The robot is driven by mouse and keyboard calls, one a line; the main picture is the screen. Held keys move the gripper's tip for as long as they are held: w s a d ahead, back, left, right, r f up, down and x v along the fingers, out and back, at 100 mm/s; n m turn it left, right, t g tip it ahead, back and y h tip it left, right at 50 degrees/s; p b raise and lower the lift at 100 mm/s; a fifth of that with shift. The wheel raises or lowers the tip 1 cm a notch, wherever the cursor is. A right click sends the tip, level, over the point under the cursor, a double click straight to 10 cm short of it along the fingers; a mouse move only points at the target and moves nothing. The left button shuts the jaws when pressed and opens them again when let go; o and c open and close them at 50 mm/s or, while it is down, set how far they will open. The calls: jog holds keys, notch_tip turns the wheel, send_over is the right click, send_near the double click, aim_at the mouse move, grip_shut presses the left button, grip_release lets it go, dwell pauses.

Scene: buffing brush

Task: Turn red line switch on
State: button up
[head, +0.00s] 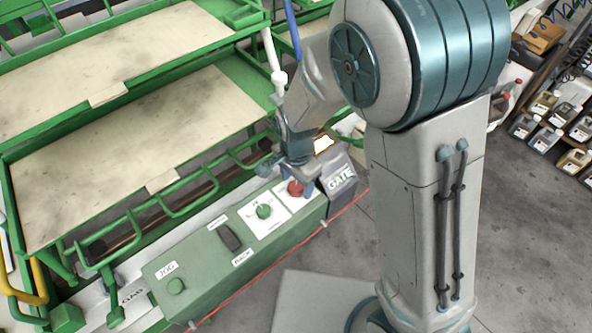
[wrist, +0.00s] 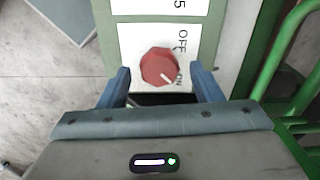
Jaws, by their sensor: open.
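The red line switch is a round red knob (head: 296,187) on a white label near the right end of the green control box (head: 200,252). In the wrist view the knob (wrist: 160,65) sits between the lettering OFF and ON. A pale mark on the knob points to its lower right, on the side of ON. My gripper (head: 297,180) is over the knob from above. In the wrist view my gripper (wrist: 163,82) is open, with one blue finger on each side of the knob and visible gaps on both sides.
A green knob (head: 264,211), a dark rocker switch (head: 230,237) and a green button (head: 175,286) are on the same box. A dark GATE box (head: 337,175) stands close to its right end. Green rails (head: 185,200) run behind the box. Open floor lies in front.

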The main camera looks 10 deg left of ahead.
aim_at(297, 185)
notch_tip(297, 185, up, 14)
jog(key=shift+f, duration=0.15)
dwell(0.7)
